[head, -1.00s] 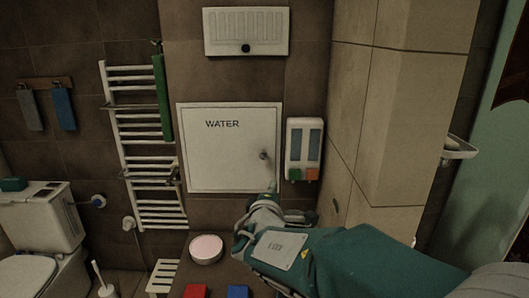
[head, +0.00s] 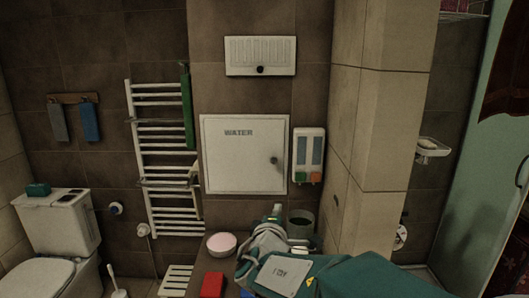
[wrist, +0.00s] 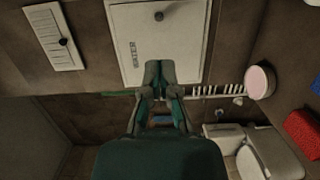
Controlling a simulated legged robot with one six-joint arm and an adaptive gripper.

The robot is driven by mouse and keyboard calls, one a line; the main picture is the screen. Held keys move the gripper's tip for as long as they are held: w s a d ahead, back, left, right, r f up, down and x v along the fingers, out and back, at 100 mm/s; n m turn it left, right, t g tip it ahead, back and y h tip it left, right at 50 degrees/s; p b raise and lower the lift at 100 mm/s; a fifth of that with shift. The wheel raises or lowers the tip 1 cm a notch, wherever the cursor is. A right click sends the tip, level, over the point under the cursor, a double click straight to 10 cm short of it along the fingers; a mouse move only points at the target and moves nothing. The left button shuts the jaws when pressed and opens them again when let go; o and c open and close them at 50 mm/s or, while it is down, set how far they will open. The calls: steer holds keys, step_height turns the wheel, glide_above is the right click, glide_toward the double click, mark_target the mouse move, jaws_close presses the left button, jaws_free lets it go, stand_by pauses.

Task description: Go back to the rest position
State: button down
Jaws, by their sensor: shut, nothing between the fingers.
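My gripper (head: 276,212) is low in the head view, in front of the wall below the white WATER cabinet door (head: 243,155). The teal arm reaches in from the lower right. In the wrist view my gripper (wrist: 160,70) is shut and empty, its fingertips together in front of the cabinet door (wrist: 155,40). The door is closed and its round knob shows. I see no contact between the fingers and the door.
A pink-topped bowl (head: 221,244), a red block (head: 212,285) and a dark cup (head: 301,224) are near the arm. A soap dispenser (head: 308,156) hangs right of the door, beside a tiled pillar (head: 375,110). A towel radiator (head: 160,150) and toilet (head: 55,235) are left.

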steer(key=s+d+f+m+g+h, duration=0.2)
steer(key=s+d+m+g, duration=0.35)
steer(key=s+d, duration=0.35)
steer(key=s+d+f+m+g+h, duration=0.2)
steer(key=s+d+m+g, duration=0.35)
steer(key=s+d, duration=0.4)
steer(key=s+a+f+m+y, duration=0.1)
steer(key=s+a+m+y, duration=0.1)
steer(key=s, duration=0.3)
steer(key=s+a+f+m+y, duration=0.2)
steer(key=s+a+y, duration=0.2)
steer(key=s+y, duration=0.1)
steer(key=shift+s+f+m+g, duration=0.3)
steer(key=shift+s+m+g, duration=0.1)
steer(key=shift+s, duration=0.2)
